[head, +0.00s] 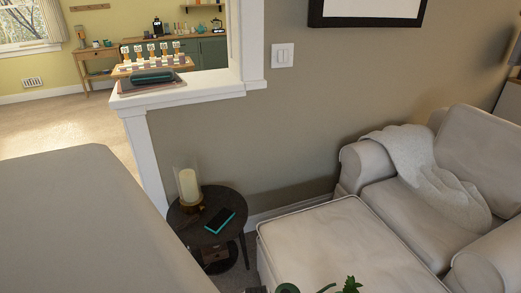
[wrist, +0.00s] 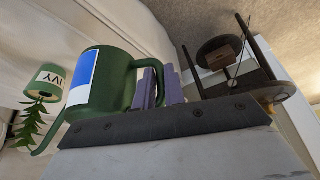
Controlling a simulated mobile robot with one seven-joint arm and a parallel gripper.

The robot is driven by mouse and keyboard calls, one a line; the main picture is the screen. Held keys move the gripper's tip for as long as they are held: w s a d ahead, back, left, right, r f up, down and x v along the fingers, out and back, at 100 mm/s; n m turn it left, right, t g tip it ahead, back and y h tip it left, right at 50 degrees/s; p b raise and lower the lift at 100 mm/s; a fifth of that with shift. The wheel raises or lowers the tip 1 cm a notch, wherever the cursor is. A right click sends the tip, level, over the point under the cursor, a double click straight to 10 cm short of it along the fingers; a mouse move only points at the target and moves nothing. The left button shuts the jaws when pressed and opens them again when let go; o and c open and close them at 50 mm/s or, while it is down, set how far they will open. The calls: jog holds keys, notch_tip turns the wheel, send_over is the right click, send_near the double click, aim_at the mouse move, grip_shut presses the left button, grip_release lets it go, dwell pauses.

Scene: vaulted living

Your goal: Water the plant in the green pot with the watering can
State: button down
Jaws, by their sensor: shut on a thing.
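The dark green watering can (wrist: 112,85), with a blue and white label, is in the wrist view, which is turned nearly upside down. My gripper (wrist: 159,85) is shut on its handle with purple-grey fingers. The spout reaches toward the plant side. The green pot (wrist: 44,84), labelled IVY, is beyond the can, and the leafy plant (wrist: 30,122) grows from it. In the head view only the top of the can (head: 287,288) and some plant leaves (head: 350,285) show at the bottom edge; the pot is out of frame there. No water is visible.
A pale ottoman (head: 345,245) and armchair (head: 430,185) stand at right. A round dark side table (head: 228,201) holds a glass candle holder (head: 188,184) and a teal-edged phone-like object (head: 219,221). A grey surface (head: 80,225) fills the lower left.

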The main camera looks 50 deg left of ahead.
jog(key=shift+r, duration=0.15)
